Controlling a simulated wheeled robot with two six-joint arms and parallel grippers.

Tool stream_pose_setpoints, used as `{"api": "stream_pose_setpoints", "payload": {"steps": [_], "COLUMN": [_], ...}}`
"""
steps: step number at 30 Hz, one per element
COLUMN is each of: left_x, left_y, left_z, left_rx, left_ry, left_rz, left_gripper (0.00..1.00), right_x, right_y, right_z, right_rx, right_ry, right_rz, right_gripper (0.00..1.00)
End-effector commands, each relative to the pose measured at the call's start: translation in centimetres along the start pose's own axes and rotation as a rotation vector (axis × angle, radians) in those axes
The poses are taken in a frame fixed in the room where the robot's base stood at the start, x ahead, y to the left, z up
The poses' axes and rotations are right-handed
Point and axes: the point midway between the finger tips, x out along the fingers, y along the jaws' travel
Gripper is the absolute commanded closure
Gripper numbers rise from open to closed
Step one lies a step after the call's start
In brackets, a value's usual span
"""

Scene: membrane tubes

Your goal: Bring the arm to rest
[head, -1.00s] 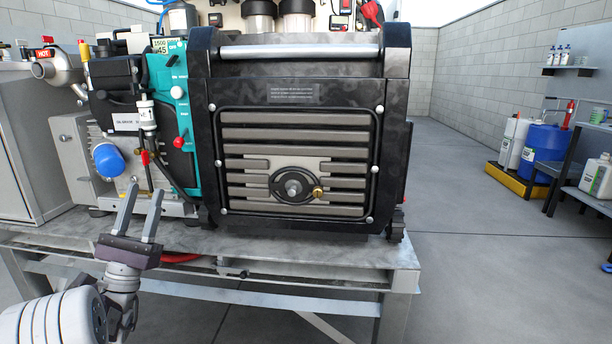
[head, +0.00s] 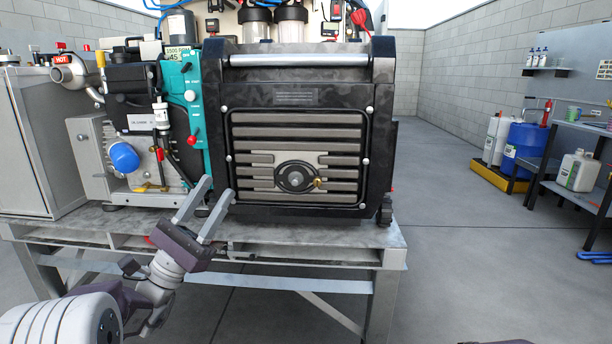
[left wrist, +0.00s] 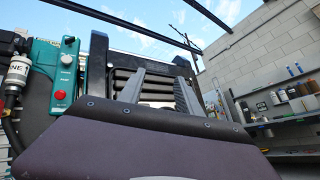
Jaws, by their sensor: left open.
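My left gripper (head: 208,208) is open and empty in the head view. Its two grey fingers point up and to the right, in front of the lower left corner of a black machine (head: 295,160). The fingers stand apart, and I see nothing between them. In the left wrist view the same fingers (left wrist: 158,88) stand apart with the machine's slatted panel behind them. I cannot tell whether a finger touches the machine. My left arm comes in from the lower left, in front of the bench. My right gripper does not show.
The machine and a teal control panel (head: 193,115) stand on a grey metal bench (head: 300,238). A blue cap (head: 124,158) sits at the left. Blue and white containers stand on a yellow tray (head: 490,177) at the right. The floor (head: 470,270) right of the bench is clear.

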Motion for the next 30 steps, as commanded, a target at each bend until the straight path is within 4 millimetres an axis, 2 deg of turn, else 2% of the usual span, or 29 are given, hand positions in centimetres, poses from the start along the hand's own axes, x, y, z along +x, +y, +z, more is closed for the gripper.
{"api": "stream_pose_setpoints", "payload": {"steps": [3, 5, 6, 8, 9, 11, 12, 14, 15, 17, 18, 19, 21, 24, 27, 29, 30], "left_x": [1.3, 1.1, 0.4, -1.6, -3.5, -7.3, -10.3, -15.3, -18.8, -23.9, -26.9, -29.0, -33.2, -37.6, -40.1, -40.3, -39.5], "left_y": [-6.7, -11.1, -14.5, -19.7, -22.9, -27.2, -29.6, -32.1, -33.1, -33.5, -33.2, -32.7, -30.9, -27.6, -24.1, -21.8, -20.6], "left_z": [-1.3, -2.2, -2.8, -3.5, -3.9, -4.1, -4.2, -4.0, -3.9, -3.8, -3.7, -3.7, -4.0, -4.7, -6.0, -7.4, -8.8], "left_rx": [-0.099, -0.149, -0.178, -0.21, -0.22, -0.213, -0.197, -0.151, -0.105, -0.023, 0.042, 0.093, 0.221, 0.417, 0.627, 0.791, 0.911], "left_ry": [0.097, 0.172, 0.232, 0.33, 0.396, 0.488, 0.546, 0.623, 0.665, 0.713, 0.731, 0.74, 0.744, 0.71, 0.626, 0.551, 0.525], "left_rz": [-0.185, -0.313, -0.415, -0.587, -0.71, -0.899, -1.032, -1.238, -1.375, -1.571, -1.696, -1.783, -1.971, -2.202, -2.391, -2.48, -2.493], "left_gripper": [0.59, 0.59, 0.59, 0.59, 0.59, 0.59, 0.59, 0.59, 0.59, 0.59, 0.59, 0.59, 0.59, 0.59, 0.59, 0.59, 0.59], "right_x": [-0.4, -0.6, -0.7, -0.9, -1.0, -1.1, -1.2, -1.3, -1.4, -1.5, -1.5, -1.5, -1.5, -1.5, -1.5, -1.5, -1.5], "right_y": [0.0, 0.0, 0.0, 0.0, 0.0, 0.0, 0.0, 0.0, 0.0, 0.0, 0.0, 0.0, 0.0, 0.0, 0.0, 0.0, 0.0], "right_z": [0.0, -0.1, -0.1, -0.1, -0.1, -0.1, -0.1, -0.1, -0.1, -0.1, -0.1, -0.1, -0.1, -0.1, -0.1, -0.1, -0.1], "right_rx": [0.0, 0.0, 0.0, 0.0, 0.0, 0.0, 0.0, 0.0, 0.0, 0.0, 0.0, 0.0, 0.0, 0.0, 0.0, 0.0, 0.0], "right_ry": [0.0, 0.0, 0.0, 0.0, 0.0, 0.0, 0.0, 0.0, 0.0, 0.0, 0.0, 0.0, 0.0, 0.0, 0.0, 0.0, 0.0], "right_rz": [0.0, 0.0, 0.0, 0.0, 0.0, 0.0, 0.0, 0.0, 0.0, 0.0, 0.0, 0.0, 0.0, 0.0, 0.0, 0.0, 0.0], "right_gripper": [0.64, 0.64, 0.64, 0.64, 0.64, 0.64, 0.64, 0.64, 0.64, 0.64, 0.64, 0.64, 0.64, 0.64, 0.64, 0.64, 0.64]}}
